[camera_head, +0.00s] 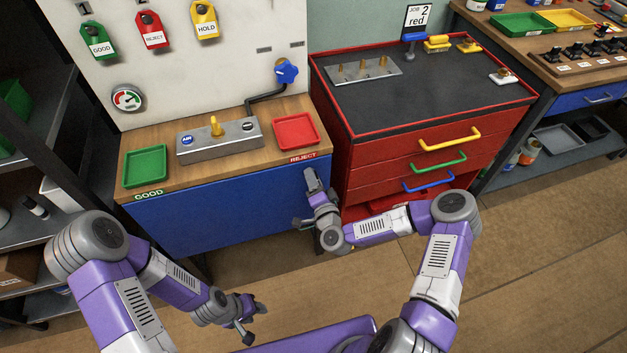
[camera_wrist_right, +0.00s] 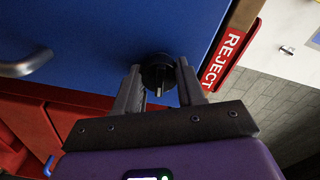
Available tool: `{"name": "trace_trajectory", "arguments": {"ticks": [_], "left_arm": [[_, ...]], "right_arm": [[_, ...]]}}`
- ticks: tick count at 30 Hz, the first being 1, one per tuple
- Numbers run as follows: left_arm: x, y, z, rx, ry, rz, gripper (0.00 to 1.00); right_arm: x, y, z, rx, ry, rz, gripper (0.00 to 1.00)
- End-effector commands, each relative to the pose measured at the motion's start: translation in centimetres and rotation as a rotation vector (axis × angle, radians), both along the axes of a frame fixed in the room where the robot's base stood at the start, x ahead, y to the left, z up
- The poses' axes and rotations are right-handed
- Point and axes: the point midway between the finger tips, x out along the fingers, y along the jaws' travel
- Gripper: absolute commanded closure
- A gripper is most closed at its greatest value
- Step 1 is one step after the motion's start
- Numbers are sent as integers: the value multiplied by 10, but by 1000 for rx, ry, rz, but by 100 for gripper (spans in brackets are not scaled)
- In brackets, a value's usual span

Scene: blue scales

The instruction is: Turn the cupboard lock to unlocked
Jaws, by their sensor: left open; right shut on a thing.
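The cupboard lock (camera_wrist_right: 157,74) is a round black knob with a small light ridge on the blue cupboard front (camera_wrist_right: 105,45). In the right wrist view my right gripper (camera_wrist_right: 160,84) has one finger on each side of the knob and is shut on it. In the head view the right gripper (camera_head: 303,200) is against the right end of the blue cupboard (camera_head: 220,205) and hides the lock. No locked or unlocked marking is readable. My left gripper (camera_head: 254,322) is open and empty, low in the head view, away from the cupboard.
The cupboard top holds a green tray (camera_head: 145,166), a grey box with a yellow knob (camera_head: 218,140) and a red tray (camera_head: 296,131). A red drawer cabinet (camera_head: 375,170) stands close beside my right gripper. The floor in front is clear.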

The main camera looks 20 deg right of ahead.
Motion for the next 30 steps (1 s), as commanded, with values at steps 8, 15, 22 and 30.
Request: {"name": "trace_trajectory", "arguments": {"ticks": [8,15,22,30], "left_arm": [[0,0,-3,0,0,0,57],[0,0,-3,0,0,0,57],[0,0,-3,0,0,0,57],[0,0,-3,0,0,0,57]], "right_arm": [[0,0,-1,132,6,2,91],[0,1,-1,177,8,2,91],[0,1,-1,183,9,3,91],[0,1,-1,182,9,3,47]]}}
